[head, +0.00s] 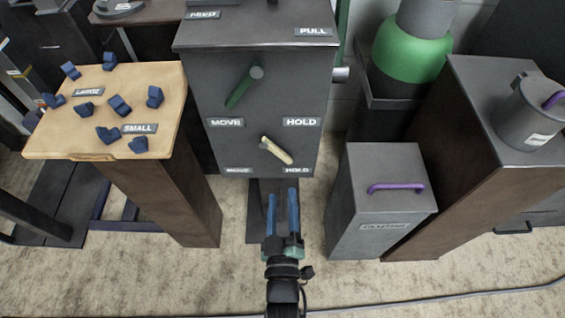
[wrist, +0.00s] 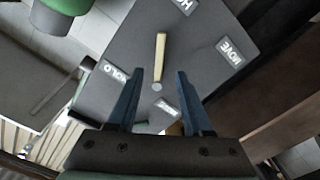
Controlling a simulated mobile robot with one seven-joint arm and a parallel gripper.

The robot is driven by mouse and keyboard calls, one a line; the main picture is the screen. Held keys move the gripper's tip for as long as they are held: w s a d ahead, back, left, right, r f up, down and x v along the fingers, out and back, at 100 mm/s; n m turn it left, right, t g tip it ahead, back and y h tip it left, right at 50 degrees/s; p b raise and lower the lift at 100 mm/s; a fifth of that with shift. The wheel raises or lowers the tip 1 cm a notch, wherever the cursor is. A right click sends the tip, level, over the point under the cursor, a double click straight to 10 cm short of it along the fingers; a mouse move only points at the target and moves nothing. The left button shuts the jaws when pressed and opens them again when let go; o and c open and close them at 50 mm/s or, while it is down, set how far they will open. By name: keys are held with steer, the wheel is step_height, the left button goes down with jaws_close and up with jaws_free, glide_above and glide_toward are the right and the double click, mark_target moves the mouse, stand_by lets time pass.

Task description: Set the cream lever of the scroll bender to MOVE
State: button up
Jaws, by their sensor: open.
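The scroll bender (head: 215,75) is a dark grey cabinet with two levers on its front. The cream lever (head: 278,152) is on the lower part, slanting down and right from its pivot, its free end close to the lower HOLD label (head: 297,170). The lower MOVE label (head: 237,170) is at the lower left. My gripper (head: 282,192) is open and empty, its blue fingers below the lever in the head view. In the wrist view the cream lever (wrist: 160,50) appears between and beyond the fingertips, with no visible contact.
A green lever (head: 241,88) sits above, slanting toward the upper MOVE label (head: 226,122). A wooden-topped table (head: 60,125) with several blue pieces stands left. A grey box (head: 385,215) with a purple handle and a brown cabinet (head: 450,170) stand right.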

mark_target(283, 158)
steer(key=w+b, duration=0.2)
steer(key=w, duration=0.8)
steer(key=shift+b, duration=0.35)
jaws_close()
stand_by(0.8)
